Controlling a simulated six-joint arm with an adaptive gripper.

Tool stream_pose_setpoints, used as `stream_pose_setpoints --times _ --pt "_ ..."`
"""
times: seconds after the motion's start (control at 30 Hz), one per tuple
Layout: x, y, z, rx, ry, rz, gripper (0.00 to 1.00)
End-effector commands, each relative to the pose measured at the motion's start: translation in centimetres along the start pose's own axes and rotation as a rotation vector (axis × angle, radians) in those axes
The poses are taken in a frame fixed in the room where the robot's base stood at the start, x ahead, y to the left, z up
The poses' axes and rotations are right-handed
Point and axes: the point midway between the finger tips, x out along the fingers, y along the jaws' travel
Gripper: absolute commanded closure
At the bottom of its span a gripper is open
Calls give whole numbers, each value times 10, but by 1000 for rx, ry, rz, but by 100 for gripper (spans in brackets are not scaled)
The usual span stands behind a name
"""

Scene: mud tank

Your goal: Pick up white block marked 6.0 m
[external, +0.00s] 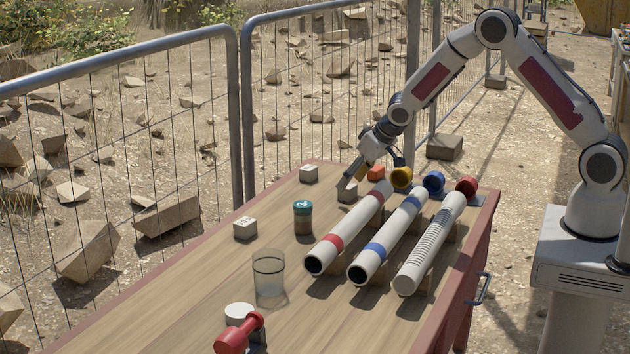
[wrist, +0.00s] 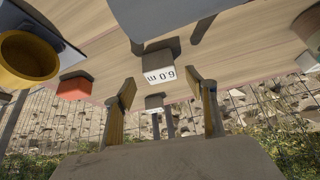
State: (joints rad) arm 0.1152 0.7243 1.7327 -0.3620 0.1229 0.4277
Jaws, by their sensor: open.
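The white block marked 6.0 m (wrist: 160,76) sits on the wooden table, its lettering upside down in the wrist view. In the external view the white block (external: 347,193) nearest my gripper appears to be the same one, with its marking unreadable and part of it behind a finger. My gripper (external: 356,176) reaches down over it from the right. In the wrist view my gripper (wrist: 164,87) has its two fingers wide apart with nothing held. The block lies just beyond the fingertips, roughly centred between them; I cannot tell if a finger touches it.
Other white blocks (external: 309,174) (external: 245,229) stand nearby. An orange block (external: 376,173) and yellow cap (external: 401,178) are close to my gripper. Mesh fencing (external: 190,130) runs behind.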

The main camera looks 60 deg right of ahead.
Motion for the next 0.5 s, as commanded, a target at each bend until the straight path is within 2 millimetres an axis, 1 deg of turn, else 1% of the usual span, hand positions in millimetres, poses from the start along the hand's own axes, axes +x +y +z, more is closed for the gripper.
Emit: stream_pose_setpoints --times 0.17,0.3,0.5 --pt "15 -3 5 -1 -2 0 44" --pt "26 -3 4 0 -2 0 44" --pt "33 -3 3 0 0 -1 44"
